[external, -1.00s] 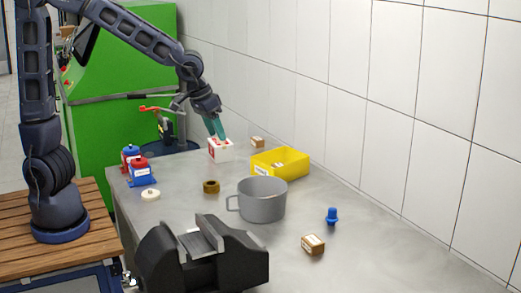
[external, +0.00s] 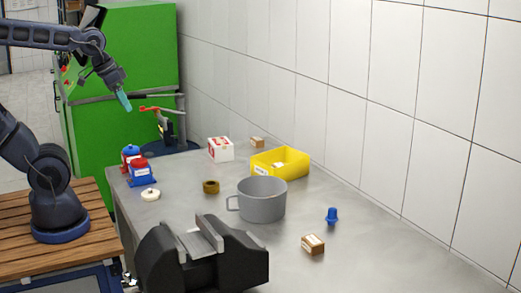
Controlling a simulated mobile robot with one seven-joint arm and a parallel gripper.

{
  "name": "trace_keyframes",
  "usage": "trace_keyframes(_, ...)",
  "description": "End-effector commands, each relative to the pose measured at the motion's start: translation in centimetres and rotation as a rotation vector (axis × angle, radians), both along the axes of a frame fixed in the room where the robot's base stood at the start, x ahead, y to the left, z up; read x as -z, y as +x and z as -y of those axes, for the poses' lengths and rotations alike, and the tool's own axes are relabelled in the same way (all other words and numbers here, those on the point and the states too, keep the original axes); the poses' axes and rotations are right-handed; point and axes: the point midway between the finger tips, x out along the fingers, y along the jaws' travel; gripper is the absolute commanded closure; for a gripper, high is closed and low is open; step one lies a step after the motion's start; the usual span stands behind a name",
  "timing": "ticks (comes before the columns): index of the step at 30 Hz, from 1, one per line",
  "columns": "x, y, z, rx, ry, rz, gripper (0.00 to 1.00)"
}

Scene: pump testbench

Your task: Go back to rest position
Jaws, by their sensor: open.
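My gripper (external: 124,101), with teal fingers, hangs in the air in front of the green cabinet, above and left of the table's far end. It is open and holds nothing that I can see. My arm is folded back to the left, partly outside the picture. The white and red box (external: 220,150) stands on the grey table at the back, apart from my gripper.
On the table (external: 345,215) are a yellow bin (external: 293,160), a grey pot (external: 262,200), a black vise (external: 165,262), blue and red bottles (external: 141,172), a brass ring (external: 211,187), a blue part (external: 331,216) and small boxes (external: 313,244). A green cabinet (external: 135,50) stands behind.

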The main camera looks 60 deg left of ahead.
Motion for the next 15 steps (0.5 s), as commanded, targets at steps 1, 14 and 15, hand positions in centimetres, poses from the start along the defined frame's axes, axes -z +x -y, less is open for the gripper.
trace_keyframes(1,0.0,-0.7,-0.2,-0.005,0.009,0.006,0.42)
trace_keyframes(14,0.1,-2.0,-0.4,-0.005,0.026,0.005,0.42)
trace_keyframes(15,0.2,-2.0,-0.4,-0.005,0.026,0.005,0.42)
